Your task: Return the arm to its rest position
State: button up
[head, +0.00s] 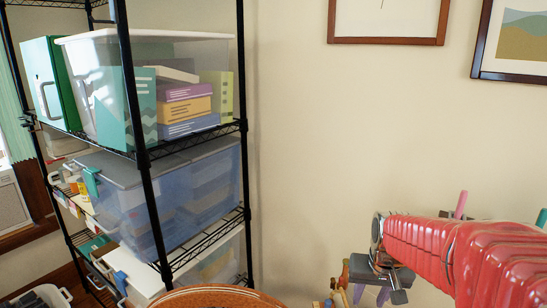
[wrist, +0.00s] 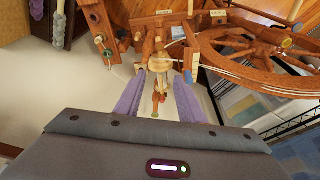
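My arm (head: 450,250), in a red ribbed sleeve, reaches in from the lower right of the head view. My gripper (head: 370,296) is at its end, low in that view, with purple fingers pointing down. In the wrist view my gripper (wrist: 160,78) has its two purple fingers well apart, with no object clearly gripped. A turned wooden part (wrist: 160,62) shows between and beyond the fingers; how far away it is I cannot tell.
A black wire shelf (head: 148,170) with plastic bins stands at left. A wooden spoked wheel (wrist: 265,50) and wooden posts are close beyond the gripper. An orange-brown curved rim (head: 215,294) shows at the bottom. Framed pictures (head: 388,40) hang on the otherwise bare wall.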

jog(key=s+a+r+n+t, duration=0.1)
jog(key=s+a+r, duration=0.2)
jog(key=s, duration=0.6)
jog(key=s+a+r+n+t, duration=0.1)
jog(key=s+a+r, duration=0.3)
jog(key=s, duration=0.6)
jog(key=shift+r+y, duration=0.2)
jog(key=shift+y, duration=0.1)
jog(key=shift+w+a, duration=0.1)
dwell(0.8)
jog(key=w+d+f+g, duration=0.1)
jog(key=w+d+f, duration=0.25)
jog(key=w, duration=0.35)
jog(key=w+d+f+g, duration=0.1)
jog(key=w+d+f, duration=0.25)
jog(key=w, duration=0.45)
jog(key=w+d+f, duration=0.2)
jog(key=w+f, duration=0.2)
jog(key=w, duration=0.3)
jog(key=w+d+f+g, duration=0.1)
jog(key=d+f, duration=0.3)
jog(key=f, duration=0.6)
jog(key=w+d+f+g, duration=0.1)
jog(key=w+d+f, duration=0.2)
jog(key=f, duration=0.6)
jog(key=w+d+f+g, duration=0.1)
jog(key=w+d+f, duration=0.2)
jog(key=f, duration=0.7)
jog(key=shift+d+f, duration=0.35)
jog(key=shift+d, duration=0.45)
